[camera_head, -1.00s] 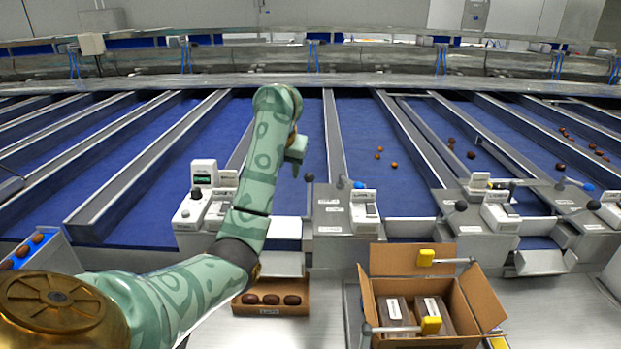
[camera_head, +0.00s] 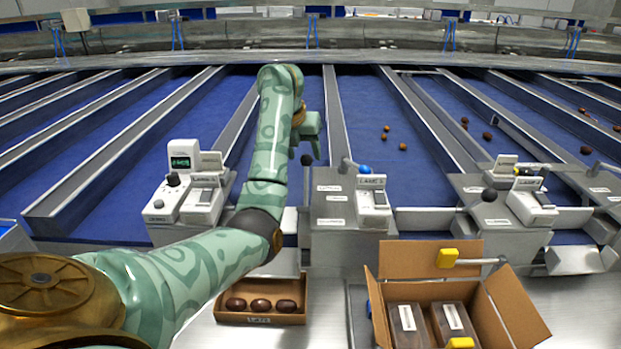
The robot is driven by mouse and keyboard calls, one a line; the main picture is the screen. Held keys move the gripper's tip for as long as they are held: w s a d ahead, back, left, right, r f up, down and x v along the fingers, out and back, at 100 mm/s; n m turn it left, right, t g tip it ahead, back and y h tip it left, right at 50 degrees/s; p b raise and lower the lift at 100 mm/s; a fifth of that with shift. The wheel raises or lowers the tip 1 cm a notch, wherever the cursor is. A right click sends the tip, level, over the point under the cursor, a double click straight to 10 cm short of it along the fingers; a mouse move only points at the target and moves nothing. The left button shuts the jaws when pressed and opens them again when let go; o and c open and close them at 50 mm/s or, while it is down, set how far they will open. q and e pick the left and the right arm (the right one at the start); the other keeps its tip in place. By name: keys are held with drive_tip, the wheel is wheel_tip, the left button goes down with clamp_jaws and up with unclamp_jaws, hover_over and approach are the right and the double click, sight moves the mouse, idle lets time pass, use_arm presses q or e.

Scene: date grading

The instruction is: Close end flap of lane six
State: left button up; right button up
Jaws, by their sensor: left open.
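Two end-of-lane units face me: a near one (camera_head: 372,205) with a blue-knobbed lever (camera_head: 365,170), and a right one (camera_head: 530,200) beside a black-knobbed lever (camera_head: 489,194). Their small labels are too blurred to tell surely which is lane six. A metal end flap (camera_head: 425,222) between them stands upright. A metal flap (camera_head: 575,260) at the right hangs out tilted. Another metal flap (camera_head: 285,262) is partly behind my arm. My left gripper (camera_head: 312,150) is open and empty above the middle lane, near a black knob (camera_head: 307,160). My right gripper is out of view.
A cardboard box (camera_head: 430,262) with dark packs and a yellow-tipped bar stands at front right. A brown tray (camera_head: 262,318) of dark dates lies at front centre. A control unit (camera_head: 180,190) stands at left. Loose dates (camera_head: 402,147) lie on the blue lanes.

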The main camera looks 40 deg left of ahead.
sight(308, 166)
use_arm(q)
drive_tip(key=b+x, duration=0.1)
drive_tip(key=x, duration=0.4)
drive_tip(key=shift+f+b, duration=0.15)
drive_tip(key=shift+b, duration=0.25)
drive_tip(key=shift+w+f, duration=0.2)
drive_tip(key=shift+f, duration=0.25)
drive_tip(key=shift+a, duration=0.1)
clamp_jaws()
